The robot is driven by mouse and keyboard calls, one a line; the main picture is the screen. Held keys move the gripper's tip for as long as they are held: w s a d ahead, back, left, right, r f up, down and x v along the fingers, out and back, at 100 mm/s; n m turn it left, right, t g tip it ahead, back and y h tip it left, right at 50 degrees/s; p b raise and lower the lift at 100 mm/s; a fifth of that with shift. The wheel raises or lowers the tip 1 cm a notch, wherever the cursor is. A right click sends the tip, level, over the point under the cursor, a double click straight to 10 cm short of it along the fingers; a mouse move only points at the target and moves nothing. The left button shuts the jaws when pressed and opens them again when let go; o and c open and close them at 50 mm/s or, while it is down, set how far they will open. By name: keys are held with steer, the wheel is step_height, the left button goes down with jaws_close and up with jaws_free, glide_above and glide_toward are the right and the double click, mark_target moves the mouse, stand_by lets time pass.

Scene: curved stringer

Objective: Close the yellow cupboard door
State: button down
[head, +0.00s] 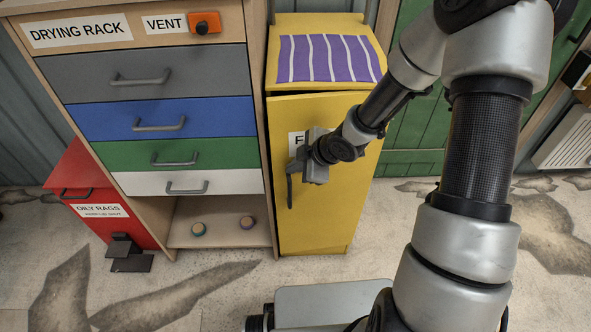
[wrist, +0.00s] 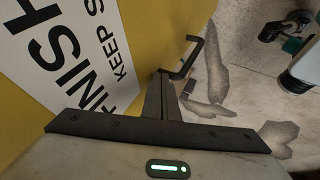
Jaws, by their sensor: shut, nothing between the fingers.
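The yellow cupboard door (head: 325,215) is in the middle of the head view, beside the drawer unit. A thin dark gap shows along its top edge; I cannot tell how far it stands from its frame. Its dark handle (head: 290,187) is near the left edge, and it also shows in the wrist view (wrist: 187,58). My gripper (head: 297,168) is at the door's front, close to the handle and over part of the white label. In the wrist view its fingers (wrist: 160,82) are together and empty, near the yellow surface; I cannot tell if they touch it.
The drawer unit (head: 163,80) stands left of the cupboard, with a red bin (head: 92,195) beyond it. A purple striped cloth (head: 328,60) lies on the cupboard top. A green door (head: 425,110) is behind on the right. The floor in front is mostly clear.

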mark_target(294, 155)
steer(key=w, duration=0.1)
steer(key=w+m+b, duration=0.1)
steer(key=w+b, duration=0.1)
steer(key=shift+w+a+r+m+t+h, duration=0.1)
steer(key=shift+w+a+m+t+h, duration=0.2)
steer(key=shift+h, duration=0.1)
steer(key=shift+w, duration=0.1)
